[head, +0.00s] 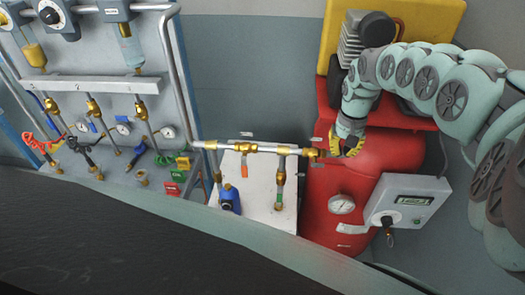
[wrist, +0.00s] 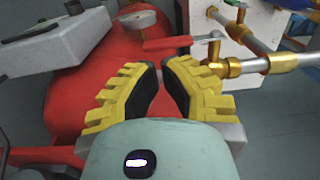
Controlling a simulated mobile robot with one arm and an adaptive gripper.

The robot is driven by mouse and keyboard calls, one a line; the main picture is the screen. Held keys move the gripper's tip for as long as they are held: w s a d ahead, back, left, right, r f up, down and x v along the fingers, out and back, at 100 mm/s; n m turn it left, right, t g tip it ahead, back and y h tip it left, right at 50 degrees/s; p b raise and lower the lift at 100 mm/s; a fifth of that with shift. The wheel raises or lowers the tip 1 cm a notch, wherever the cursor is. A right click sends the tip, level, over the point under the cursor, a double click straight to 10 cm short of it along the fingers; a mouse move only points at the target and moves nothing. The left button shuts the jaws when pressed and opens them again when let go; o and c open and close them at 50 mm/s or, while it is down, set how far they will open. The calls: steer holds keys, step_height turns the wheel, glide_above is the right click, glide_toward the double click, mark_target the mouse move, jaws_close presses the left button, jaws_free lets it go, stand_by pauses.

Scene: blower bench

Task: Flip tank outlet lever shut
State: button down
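The red tank (head: 345,195) stands at the right in the head view. Its outlet lever is a red bar (wrist: 168,43) in the wrist view, joined at its right end to a grey stem on a brass valve (wrist: 225,68). The lever lies roughly in line with the silver pipe (wrist: 290,60), pointing away over the tank. My gripper (wrist: 160,67) has its yellow fingers parted, with a narrow gap between the black pads and nothing held. The lever lies just beyond the fingertips. In the head view my gripper (head: 350,148) is beside the pipe's tank end and partly hides the lever.
The pipe carries other brass valves with orange and green levers over a white block (head: 257,195). A panel with several coloured levers (head: 80,135) stands at the left.

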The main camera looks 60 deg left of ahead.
mark_target(335, 167)
steer(key=shift+s+f, duration=0.15)
steer(key=shift+f, duration=1.55)
steer(key=shift+w+d+f, duration=0.1)
steer(key=shift+w, duration=0.1)
